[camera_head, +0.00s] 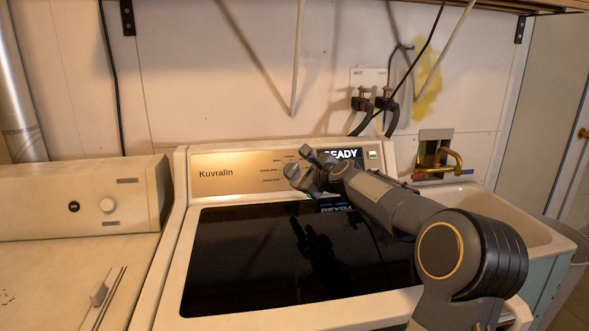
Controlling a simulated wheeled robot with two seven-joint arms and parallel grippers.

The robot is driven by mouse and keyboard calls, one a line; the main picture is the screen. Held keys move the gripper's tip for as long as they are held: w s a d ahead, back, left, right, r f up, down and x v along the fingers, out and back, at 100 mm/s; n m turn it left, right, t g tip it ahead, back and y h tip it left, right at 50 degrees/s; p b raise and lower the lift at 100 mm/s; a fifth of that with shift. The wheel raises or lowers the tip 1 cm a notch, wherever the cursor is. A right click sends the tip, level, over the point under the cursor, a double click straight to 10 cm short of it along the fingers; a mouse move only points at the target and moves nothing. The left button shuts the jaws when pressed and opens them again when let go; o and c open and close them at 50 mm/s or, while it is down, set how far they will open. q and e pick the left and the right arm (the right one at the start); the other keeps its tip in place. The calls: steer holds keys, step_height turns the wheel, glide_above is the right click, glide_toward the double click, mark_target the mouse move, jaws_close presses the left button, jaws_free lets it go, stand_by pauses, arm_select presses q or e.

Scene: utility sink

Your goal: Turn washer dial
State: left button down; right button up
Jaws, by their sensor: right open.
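The washer (176,250) is white with a dark glass lid (250,262) and a raised tan control panel (225,172) lettered "Kuvralin". A lit display (347,154) on the panel reads "READY", partly covered by my right gripper. My right gripper (299,166) is open, with its fingers in front of the middle of the panel, left of the display. The washer's dial is not clearly visible; the gripper covers that part of the panel, and I cannot tell whether the fingers touch it. My left gripper is not in view.
A second white appliance (60,265) with its own round knob (107,205) stands at the left. A utility sink (515,222) with a brass faucet (447,158) is at the right. Hoses and valves (372,100) are on the wall behind the panel. A shelf overhangs the top right.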

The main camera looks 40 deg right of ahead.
mark_target(295, 172)
steer(key=p+x, duration=0.1)
steer(key=x, duration=0.4)
steer(key=shift+w, duration=0.1)
steer(key=c, duration=1)
